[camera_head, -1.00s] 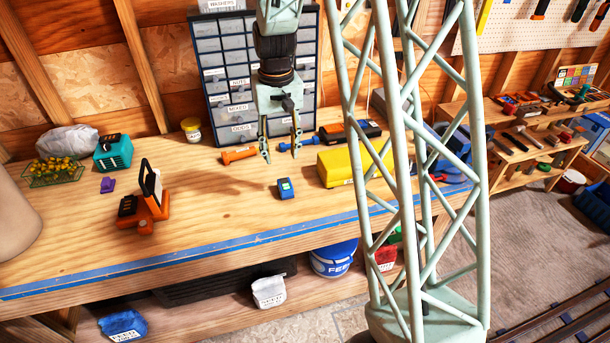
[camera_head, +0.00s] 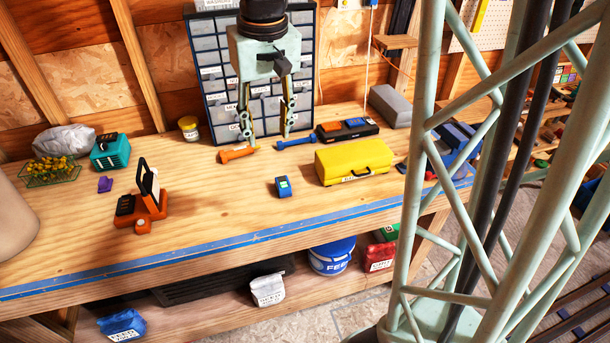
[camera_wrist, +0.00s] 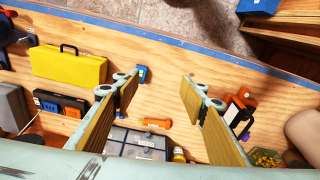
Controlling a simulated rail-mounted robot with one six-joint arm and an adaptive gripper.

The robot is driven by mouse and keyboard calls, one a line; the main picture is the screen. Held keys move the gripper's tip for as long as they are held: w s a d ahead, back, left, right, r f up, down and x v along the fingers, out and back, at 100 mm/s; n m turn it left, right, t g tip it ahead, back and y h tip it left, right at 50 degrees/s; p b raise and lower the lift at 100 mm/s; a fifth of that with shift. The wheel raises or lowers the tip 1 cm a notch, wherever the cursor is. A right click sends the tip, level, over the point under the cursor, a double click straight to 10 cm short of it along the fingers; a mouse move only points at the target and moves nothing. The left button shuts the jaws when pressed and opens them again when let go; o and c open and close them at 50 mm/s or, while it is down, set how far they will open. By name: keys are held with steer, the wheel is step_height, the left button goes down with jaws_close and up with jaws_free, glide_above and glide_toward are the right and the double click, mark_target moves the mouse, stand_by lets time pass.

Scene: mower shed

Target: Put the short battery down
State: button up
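A small blue block with a green top (camera_head: 283,187), which looks like the short battery, sits on the wooden bench (camera_head: 215,215) near the middle. It also shows in the wrist view (camera_wrist: 142,74), just beyond the tip of the left finger. My gripper (camera_head: 267,138) is open and empty, above the back of the bench. In the wrist view the fingers (camera_wrist: 161,84) stand wide apart with nothing held between them. The block is apart from the fingers, nearer the bench's front edge.
An orange bolt-like piece (camera_head: 237,155) and a blue one (camera_head: 296,142) lie below my gripper. A yellow case (camera_head: 354,163) stands right of the block. An orange-black device (camera_head: 142,207) stands left. A drawer cabinet (camera_head: 215,100) backs the bench. Bench around the block is clear.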

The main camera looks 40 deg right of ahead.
steer(key=s+a+r+t, duration=0.1)
steer(key=s+a+r, duration=0.2)
steer(key=s, duration=0.6)
steer(key=s+a+r+n, duration=0.1)
steer(key=s+a+r, duration=0.2)
steer(key=s, duration=0.7)
steer(key=s+a+r+n+t, duration=0.1)
steer(key=s+a+r, duration=0.2)
steer(key=s, duration=0.6)
steer(key=shift+s+a+r+t, duration=0.2)
steer(key=shift+a+r+t, duration=0.15)
steer(key=shift+r, duration=0.85)
steer(key=shift+s, duration=0.1)
step_height(320, 180, down, 13)
steer(key=b, duration=1.2)
steer(key=shift+b, duration=0.4)
steer(key=shift+r, duration=0.1)
steer(key=shift+c, duration=0.7)
